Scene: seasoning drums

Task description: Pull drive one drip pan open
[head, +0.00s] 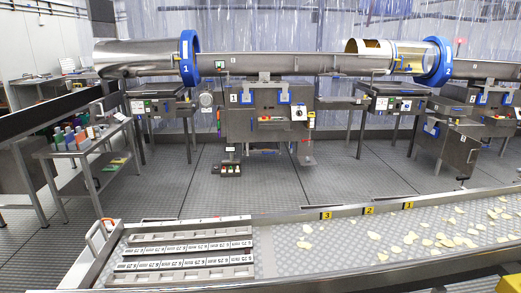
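A steel drum with a blue ring marked 1 (187,58) lies level at the back left. Below and right of it stands a grey steel drive cabinet marked 1 (252,124), with a dial and buttons on its front. A stand (160,107) with a flat top and small front panels is under the drum. A drip pan is too small to make out clearly at this distance, and I cannot tell whether one is open or shut. Neither of my grippers shows in the head view.
A conveyor with pale chips (430,235) crosses the front, with a rack of labelled strips (185,262) at its left end. A cart of coloured bottles (75,138) stands at left. A second blue-ringed drum (438,60) is at right. Grey floor (180,185) lies clear between.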

